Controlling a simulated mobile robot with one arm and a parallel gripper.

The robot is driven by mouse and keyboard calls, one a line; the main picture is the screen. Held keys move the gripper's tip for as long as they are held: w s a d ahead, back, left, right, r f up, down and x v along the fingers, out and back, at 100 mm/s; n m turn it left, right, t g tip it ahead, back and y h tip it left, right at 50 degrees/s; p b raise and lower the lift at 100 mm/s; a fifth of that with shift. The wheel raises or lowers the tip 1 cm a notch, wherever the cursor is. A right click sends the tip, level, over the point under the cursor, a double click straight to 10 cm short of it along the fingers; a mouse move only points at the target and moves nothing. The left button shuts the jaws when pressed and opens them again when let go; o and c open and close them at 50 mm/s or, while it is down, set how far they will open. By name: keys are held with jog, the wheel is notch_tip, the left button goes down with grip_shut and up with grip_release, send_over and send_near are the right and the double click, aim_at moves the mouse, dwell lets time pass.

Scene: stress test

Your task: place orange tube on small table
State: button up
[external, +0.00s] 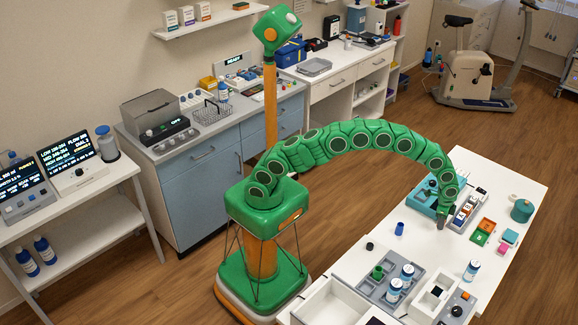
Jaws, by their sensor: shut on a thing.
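My gripper (442,222) is at the end of the green arm, pointing down over the long white table (405,255) at the right. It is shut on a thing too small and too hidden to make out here. It is beside a teal rack (421,200) and a pale tray of small coloured items (463,219). I cannot clearly pick out the orange tube. A small white table (98,187) with a lower shelf stands at the left, apart from my gripper and carrying screen devices.
Bare tabletop lies between.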

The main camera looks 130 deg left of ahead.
jog(key=o, duration=1)
jog(key=shift+f, duration=0.1)
jog(key=shift+o, duration=0.3)
notch_tip(320, 180, up, 12)
jog(key=s, duration=0.1)
jog(key=shift+s, duration=0.2)
